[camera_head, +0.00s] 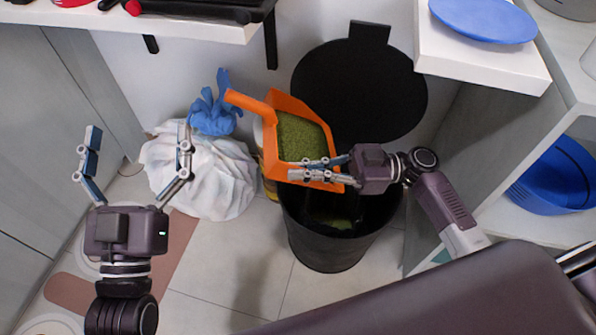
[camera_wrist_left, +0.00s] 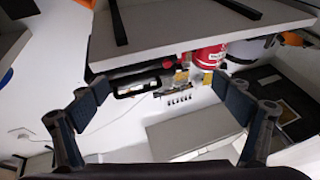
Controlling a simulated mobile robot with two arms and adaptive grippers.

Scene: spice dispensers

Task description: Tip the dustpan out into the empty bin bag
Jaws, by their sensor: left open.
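The orange dustpan (camera_head: 257,103), full of green crumbly material (camera_head: 305,148), is over the left rear of the black bin (camera_head: 325,250), handle pointing up and left. My right gripper (camera_head: 305,170) is shut on the dustpan's lower edge. The bin's mouth is open, and its dark inside shows a small greenish patch (camera_head: 337,222); I cannot tell whether a bag lines it. A white bag (camera_head: 205,180) with a blue gathered top (camera_head: 214,112) sits on the floor to the left, bulging. My left gripper (camera_head: 138,150) is open and empty, and its fingers show in the left wrist view (camera_wrist_left: 164,98).
The bin's round black lid (camera_head: 360,90) stands raised against the wall. A shelf (camera_head: 180,28) overhangs at upper left. A white shelf with a blue plate (camera_head: 485,18) is at upper right, above a blue bowl (camera_head: 555,178). Tile floor (camera_head: 215,265) in front of the white bag is clear.

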